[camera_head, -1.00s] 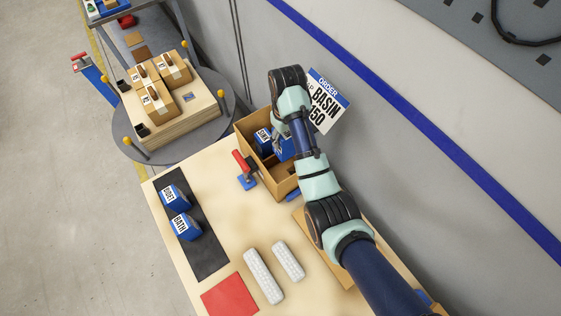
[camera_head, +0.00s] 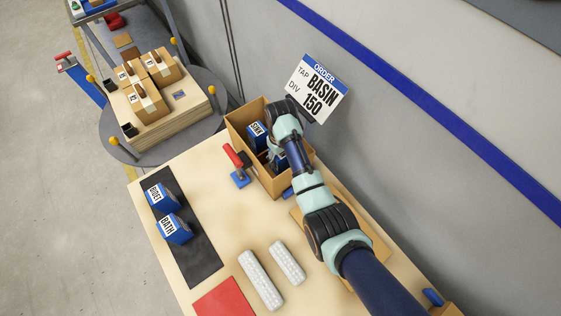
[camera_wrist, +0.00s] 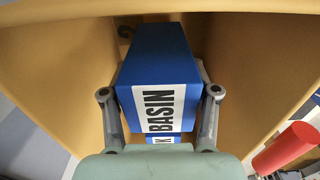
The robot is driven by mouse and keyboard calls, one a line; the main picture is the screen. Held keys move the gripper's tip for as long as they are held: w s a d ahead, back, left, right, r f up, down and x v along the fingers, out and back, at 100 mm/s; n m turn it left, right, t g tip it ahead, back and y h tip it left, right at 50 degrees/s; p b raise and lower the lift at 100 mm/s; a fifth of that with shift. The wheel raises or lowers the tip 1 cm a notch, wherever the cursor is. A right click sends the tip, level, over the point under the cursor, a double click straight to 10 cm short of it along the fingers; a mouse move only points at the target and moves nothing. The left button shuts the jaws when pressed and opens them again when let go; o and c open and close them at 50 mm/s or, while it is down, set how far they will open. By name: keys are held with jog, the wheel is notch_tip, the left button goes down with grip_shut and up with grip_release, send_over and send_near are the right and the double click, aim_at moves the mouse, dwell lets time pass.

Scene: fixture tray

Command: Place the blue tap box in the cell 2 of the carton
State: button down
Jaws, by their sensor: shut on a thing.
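The blue tap box (camera_wrist: 160,60) labelled BASIN is between the two fingers of my gripper (camera_wrist: 160,95), which is shut on it. In the head view this box (camera_head: 279,161) is down inside the open brown carton (camera_head: 289,183), partly hidden by my arm. The carton walls (camera_wrist: 62,75) rise on both sides of the box in the wrist view. Another blue box, labelled SINK (camera_head: 257,132), stands in the carton beside it; only a strip of its label (camera_wrist: 160,139) shows in the wrist view. I cannot tell whether the held box touches the carton floor.
Blue boxes labelled BIDET (camera_head: 161,195) and BATH (camera_head: 174,229) stand on a dark mat (camera_head: 205,266). A red-handled tool (camera_head: 233,158) is close to the carton's left side. An order card (camera_head: 316,90) reading BASIN 150 is behind it. Two white textured pieces (camera_head: 261,280) lie on the table.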

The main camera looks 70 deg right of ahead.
jog(key=shift+f+b, duration=0.35)
jog(key=shift+f, duration=1.5)
jog(key=shift+f, duration=0.2)
jog(key=shift+c, duration=1.4)
grip_release()
notch_tip(320, 180, up, 12)
jog(key=shift+r+p, duration=0.2)
jog(key=shift+p, duration=0.9)
jog(key=shift+w+a, duration=0.1)
